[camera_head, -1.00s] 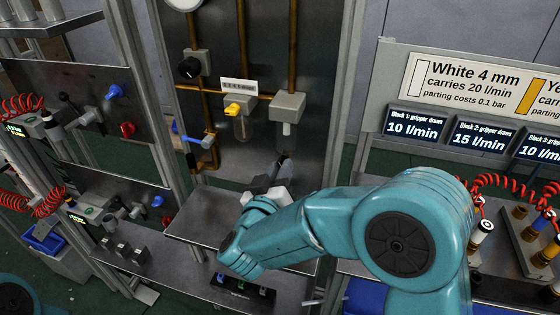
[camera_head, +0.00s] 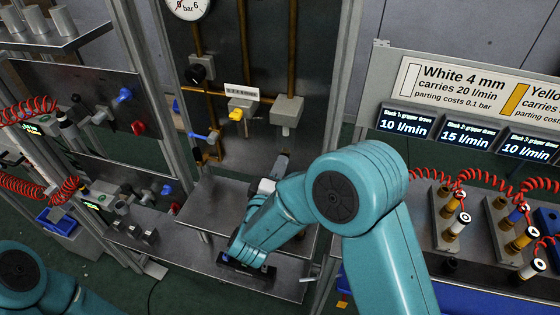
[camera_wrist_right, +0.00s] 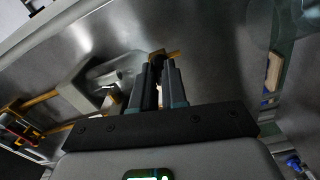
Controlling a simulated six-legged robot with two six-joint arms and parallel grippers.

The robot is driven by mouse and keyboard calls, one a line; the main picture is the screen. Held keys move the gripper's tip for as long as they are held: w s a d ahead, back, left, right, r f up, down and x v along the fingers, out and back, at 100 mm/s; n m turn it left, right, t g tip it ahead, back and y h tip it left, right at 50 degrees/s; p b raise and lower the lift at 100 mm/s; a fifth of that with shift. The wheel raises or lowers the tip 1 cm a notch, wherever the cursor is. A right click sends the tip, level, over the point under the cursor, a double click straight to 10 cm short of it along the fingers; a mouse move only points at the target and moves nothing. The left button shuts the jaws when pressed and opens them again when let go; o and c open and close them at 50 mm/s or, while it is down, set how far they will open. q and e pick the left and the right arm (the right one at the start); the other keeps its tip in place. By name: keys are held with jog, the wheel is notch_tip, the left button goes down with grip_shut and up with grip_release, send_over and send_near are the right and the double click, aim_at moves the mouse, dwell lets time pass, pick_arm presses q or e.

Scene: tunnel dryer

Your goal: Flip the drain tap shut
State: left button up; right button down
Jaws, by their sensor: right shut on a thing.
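A blue-handled tap (camera_head: 205,137) sits on the lower left of the dark pipe panel, its handle lying roughly sideways. A yellow knob (camera_head: 236,114) is on a grey block right of it. I cannot tell for sure which part is the drain tap. My right gripper (camera_head: 283,158) points up at the panel, below the right grey block (camera_head: 287,109) and apart from the blue-handled tap. In the right wrist view my right gripper (camera_wrist_right: 160,70) is shut, with a small yellow-orange piece (camera_wrist_right: 157,54) at its fingertips; the fingers hide most of it. My left gripper is out of view.
A metal shelf (camera_head: 215,200) lies under the panel. A gauge (camera_head: 188,5) is above it. Posts stand on both sides of the panel. A rack with red coiled hoses (camera_head: 450,190) is at the right, and a valve panel (camera_head: 85,100) at the left.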

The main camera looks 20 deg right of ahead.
jog(key=shift+n+p, duration=0.55)
jog(key=shift+n, duration=0.45)
jog(key=c, duration=1.2)
grip_release()
jog(key=shift+o, duration=0.2)
